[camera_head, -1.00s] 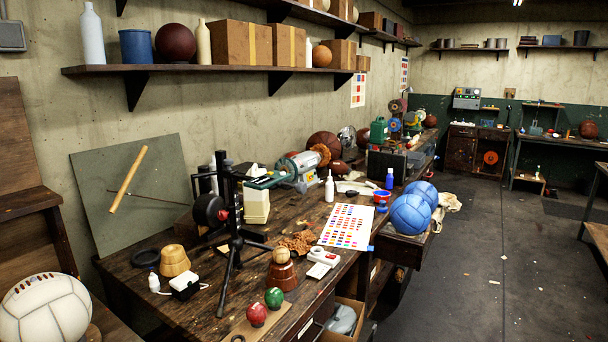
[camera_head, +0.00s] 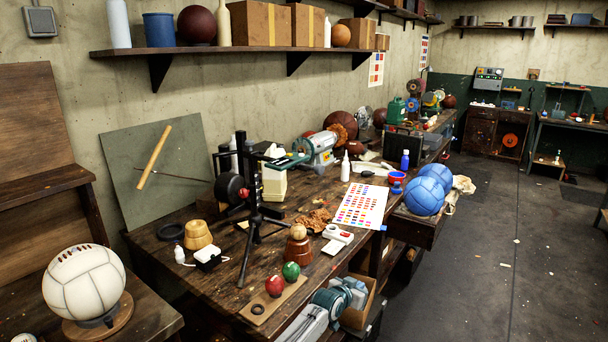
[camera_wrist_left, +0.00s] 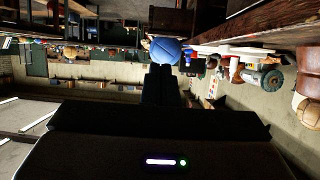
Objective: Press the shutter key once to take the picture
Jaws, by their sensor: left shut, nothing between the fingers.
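A small white box with a red key (camera_head: 338,234) lies on the workbench, just right of the tan ball on its brown stand; I take it for the shutter key. A black tripod stand (camera_head: 254,225) with a dark round head stands to its left. My left gripper's dark fingers (camera_wrist_left: 161,72) are shut and empty in the left wrist view, which looks upside down. My right gripper is not in view.
Red (camera_head: 274,286) and green (camera_head: 291,271) balls on a wooden strip stand near the front edge. A colour chart (camera_head: 361,206) and blue balls (camera_head: 425,195) lie farther right. A white ball (camera_head: 84,284) stands at left. The floor at right is mostly clear.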

